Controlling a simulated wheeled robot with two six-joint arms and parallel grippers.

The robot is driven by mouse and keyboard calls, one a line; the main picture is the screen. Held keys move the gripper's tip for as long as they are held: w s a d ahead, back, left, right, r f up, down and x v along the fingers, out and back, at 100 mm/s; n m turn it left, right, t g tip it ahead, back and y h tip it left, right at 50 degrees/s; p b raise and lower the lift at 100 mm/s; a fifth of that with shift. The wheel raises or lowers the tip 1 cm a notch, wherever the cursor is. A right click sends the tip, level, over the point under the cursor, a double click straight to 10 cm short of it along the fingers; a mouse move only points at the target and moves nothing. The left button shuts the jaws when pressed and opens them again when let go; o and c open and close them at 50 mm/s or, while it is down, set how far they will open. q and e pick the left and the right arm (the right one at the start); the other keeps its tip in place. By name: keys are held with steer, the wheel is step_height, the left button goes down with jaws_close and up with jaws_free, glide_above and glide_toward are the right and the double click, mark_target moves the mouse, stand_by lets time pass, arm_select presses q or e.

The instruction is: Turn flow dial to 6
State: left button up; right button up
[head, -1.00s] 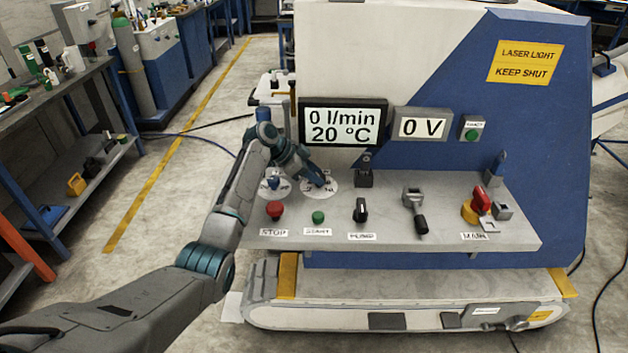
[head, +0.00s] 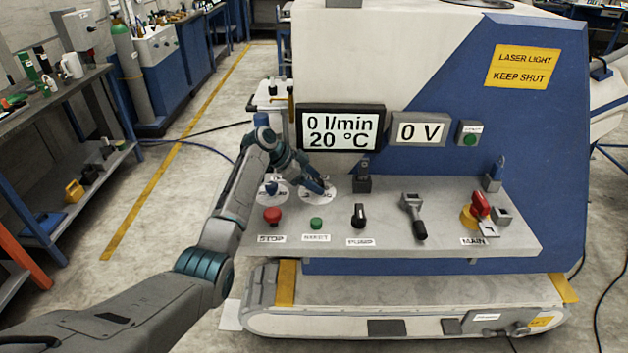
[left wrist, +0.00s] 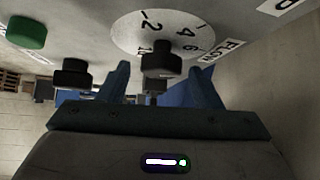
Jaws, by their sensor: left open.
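The flow dial (head: 318,200) is a white numbered disc on the grey control panel, partly covered by my left gripper (head: 318,183) in the head view. In the left wrist view, its dark knob (left wrist: 161,59) stands on the white scale (left wrist: 135,38), with 2, 4 and 6 readable and the label FLOW (left wrist: 222,52) beside it. My left gripper (left wrist: 161,85) is open, one finger on each side of the knob, with visible gaps. The knob's pointer direction cannot be told. The display (head: 341,128) reads 0 l/min and 20 °C. My right gripper is not in view.
In front are a red STOP button (head: 272,215), a green START button (head: 316,223) and the black PUMP knob (head: 358,214). A lever (head: 413,215) and red MAIN switch (head: 480,205) stand further right.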

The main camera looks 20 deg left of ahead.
arm_select(q)
steer(key=b+v, duration=0.2)
steer(key=v, duration=0.8)
steer(key=shift+r+b, duration=0.25)
steer(key=shift+b, duration=0.15)
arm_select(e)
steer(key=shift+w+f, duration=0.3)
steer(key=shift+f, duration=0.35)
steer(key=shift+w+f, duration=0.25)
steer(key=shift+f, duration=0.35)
arm_select(q)
steer(key=shift+a, duration=0.15)
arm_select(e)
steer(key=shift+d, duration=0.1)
